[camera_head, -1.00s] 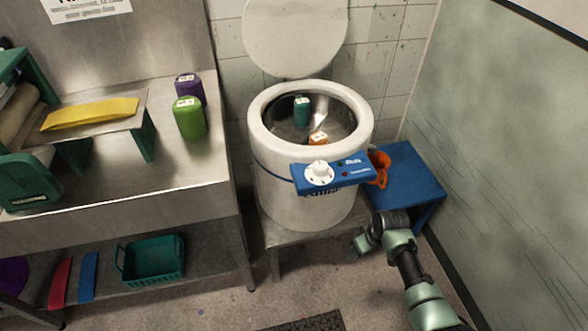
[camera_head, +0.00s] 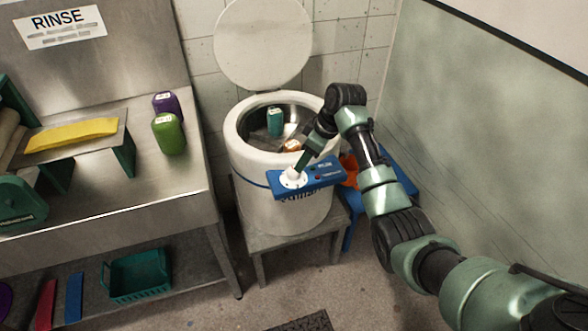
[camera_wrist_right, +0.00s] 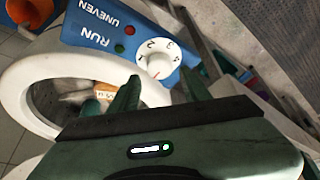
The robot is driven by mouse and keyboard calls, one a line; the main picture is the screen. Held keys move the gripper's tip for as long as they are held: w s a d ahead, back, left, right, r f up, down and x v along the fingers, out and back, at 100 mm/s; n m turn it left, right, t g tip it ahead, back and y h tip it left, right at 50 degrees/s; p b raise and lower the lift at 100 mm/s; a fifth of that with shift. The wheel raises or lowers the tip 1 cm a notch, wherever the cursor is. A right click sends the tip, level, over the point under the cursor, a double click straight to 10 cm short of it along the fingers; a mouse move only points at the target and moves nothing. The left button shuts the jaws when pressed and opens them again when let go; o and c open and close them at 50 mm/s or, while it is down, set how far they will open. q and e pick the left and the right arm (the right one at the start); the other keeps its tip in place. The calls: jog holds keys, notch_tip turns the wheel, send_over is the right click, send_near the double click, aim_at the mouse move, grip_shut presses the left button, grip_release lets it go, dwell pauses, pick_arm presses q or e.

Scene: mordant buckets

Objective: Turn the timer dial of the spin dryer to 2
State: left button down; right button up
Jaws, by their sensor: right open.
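The spin dryer (camera_head: 250,170) is a white drum with its round lid (camera_head: 262,45) raised. A blue control panel (camera_head: 325,175) is on its front, and it also shows in the right wrist view (camera_wrist_right: 90,28). The white timer dial (camera_head: 291,179) sits on the panel's left part. In the right wrist view the dial (camera_wrist_right: 157,60) has numerals around it; I cannot tell its setting. My right gripper (camera_head: 298,167) is open above the dial. Its fingertips (camera_wrist_right: 163,82) are either side of the knob in that view; contact is unclear. My left gripper is not in view.
The dryer stands on a low metal stand (camera_head: 262,238). A blue stool (camera_head: 405,182) with an orange item (camera_head: 349,170) is at right, partly behind my arm. Green (camera_head: 168,134) and purple (camera_head: 165,102) bottles stand on the steel counter. Small containers lie inside the drum.

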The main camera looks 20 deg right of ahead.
aim_at(294, 174)
jog(key=shift+w+p+x, duration=0.15)
jog(key=shift+x, duration=1.65)
jog(key=shift+w+p+x, duration=0.15)
jog(key=shift+x, duration=1.6)
jog(key=shift+a+r, duration=0.1)
jog(key=shift+a, duration=0.1)
jog(key=shift+c, duration=0.2)
grip_shut()
